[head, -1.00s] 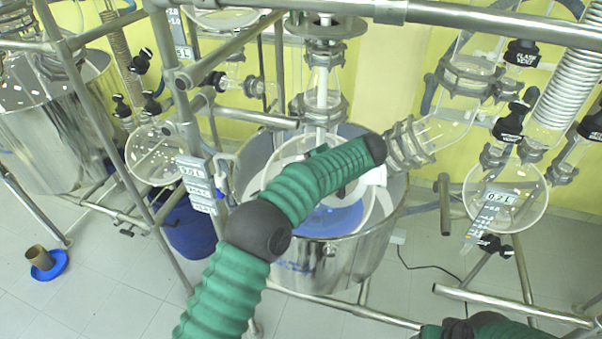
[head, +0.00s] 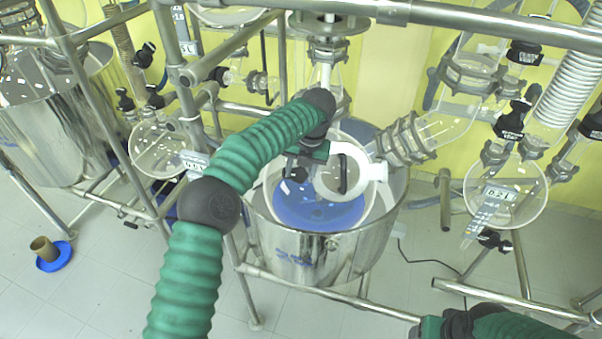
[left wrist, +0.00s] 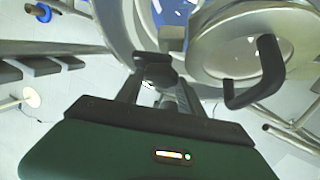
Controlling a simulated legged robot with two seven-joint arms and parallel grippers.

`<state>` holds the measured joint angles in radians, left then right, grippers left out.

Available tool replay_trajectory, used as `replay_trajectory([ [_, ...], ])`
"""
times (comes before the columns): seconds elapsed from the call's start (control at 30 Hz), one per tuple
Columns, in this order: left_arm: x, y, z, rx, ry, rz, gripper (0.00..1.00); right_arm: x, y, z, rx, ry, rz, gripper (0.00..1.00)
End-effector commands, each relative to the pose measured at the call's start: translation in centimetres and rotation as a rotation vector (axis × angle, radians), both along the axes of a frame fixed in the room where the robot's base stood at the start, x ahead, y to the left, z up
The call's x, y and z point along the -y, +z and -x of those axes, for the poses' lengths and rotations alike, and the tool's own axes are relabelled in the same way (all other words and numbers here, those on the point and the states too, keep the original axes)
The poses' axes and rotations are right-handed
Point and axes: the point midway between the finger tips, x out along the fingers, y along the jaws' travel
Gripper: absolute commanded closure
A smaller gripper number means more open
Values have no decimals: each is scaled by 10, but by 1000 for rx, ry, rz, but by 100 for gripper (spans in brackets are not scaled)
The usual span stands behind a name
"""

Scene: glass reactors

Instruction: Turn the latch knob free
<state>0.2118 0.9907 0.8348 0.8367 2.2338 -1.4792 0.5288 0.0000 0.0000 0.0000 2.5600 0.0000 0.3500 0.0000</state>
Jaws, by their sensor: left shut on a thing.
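My left gripper (head: 298,172) reaches down over the glass reactor vessel, in front of its white fittings. In the left wrist view its fingers (left wrist: 155,80) are shut on a small dark piece (left wrist: 154,66), which looks like the latch knob; the fingers hide part of it. Right beside it is a round white-rimmed cover (head: 343,172) with a black bar handle, which also shows in the left wrist view (left wrist: 235,50). My right arm (head: 475,324) comes in at the bottom right; its fingers cannot be made out.
The steel pot (head: 325,258) holds the vessel with blue content (head: 318,212). A steel frame bar (head: 455,18) crosses above. Glass tubing (head: 435,135) stands close on the right. A blue dish with a brown cup (head: 44,250) is on the floor.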

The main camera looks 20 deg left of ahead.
Motion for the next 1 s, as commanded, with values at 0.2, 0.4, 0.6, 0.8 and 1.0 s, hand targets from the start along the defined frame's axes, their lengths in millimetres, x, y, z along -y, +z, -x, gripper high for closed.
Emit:
replay_trajectory([
  [0.2,0,-5,2,13,59,71,96,0,-6,0,0,0,0,33],
  [0.4,0,-5,2,19,84,97,96,0,-8,0,0,0,0,33],
  [0.6,0,-5,3,19,88,103,96,0,-8,0,0,0,0,33],
  [0.8,0,-6,3,18,87,102,96,0,-8,0,0,0,0,33],
  [1.0,0,-4,2,22,87,101,33,0,-8,0,0,0,0,33],
])
